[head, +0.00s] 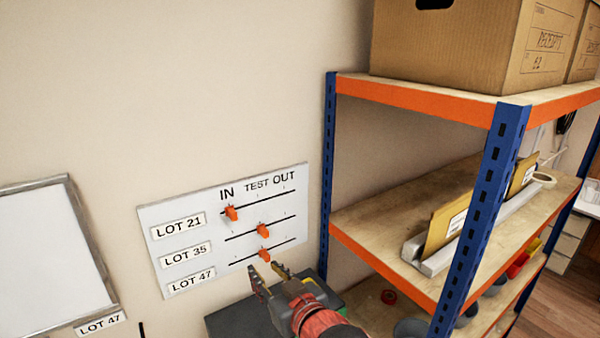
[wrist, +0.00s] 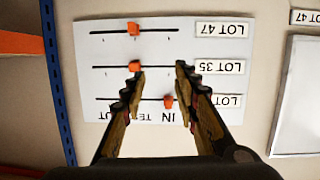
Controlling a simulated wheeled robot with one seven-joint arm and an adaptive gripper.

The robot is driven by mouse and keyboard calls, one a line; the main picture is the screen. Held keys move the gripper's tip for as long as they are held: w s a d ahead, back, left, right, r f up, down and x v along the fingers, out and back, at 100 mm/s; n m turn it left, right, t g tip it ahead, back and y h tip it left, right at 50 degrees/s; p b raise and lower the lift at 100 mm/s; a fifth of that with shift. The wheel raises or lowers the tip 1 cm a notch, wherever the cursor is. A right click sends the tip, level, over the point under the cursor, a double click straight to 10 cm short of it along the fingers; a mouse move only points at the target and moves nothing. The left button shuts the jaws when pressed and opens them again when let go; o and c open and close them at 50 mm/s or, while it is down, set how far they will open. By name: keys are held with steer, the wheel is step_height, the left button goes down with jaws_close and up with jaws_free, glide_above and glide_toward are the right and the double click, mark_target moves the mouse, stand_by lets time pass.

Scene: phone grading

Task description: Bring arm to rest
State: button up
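My gripper (head: 270,279) is in front of the wall board (head: 170,243), just below the lowest slider in the head view. In the wrist view my gripper (wrist: 157,82) has its two fingers apart with nothing between them. The board has three slider rows, LOT 21, LOT 35 and LOT 47, under IN, TEST and OUT. The orange LOT 21 slider (head: 231,213) stands at IN. The LOT 35 slider (head: 262,231) and the LOT 47 slider (head: 264,256) stand near TEST. The wrist view shows the board upside down.
A blue and orange shelf unit (head: 400,95) stands close on the right, with cardboard boxes (head: 450,45) on top and envelopes (head: 450,220) in a rack. A whiteboard (head: 50,260) hangs at left. A dark surface (head: 240,318) lies below my gripper.

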steer(key=s+d+f+m+g+h+b, duration=0.3)
steer(key=s+d+f+b, duration=0.4)
steer(key=s+d+f, duration=0.3)
steer(key=s+d+f+m+g+h+b, duration=0.3)
steer(key=s+d+f+b, duration=0.5)
steer(key=d, duration=1.1)
steer(key=s+f+m+h, duration=0.1)
steer(key=s+f+h, duration=0.1)
steer(key=s, duration=0.1)
steer(key=shift+s+d+f+g, duration=0.15)
steer(key=shift+s+f+g, duration=0.05)
steer(key=shift+g, duration=0.1)
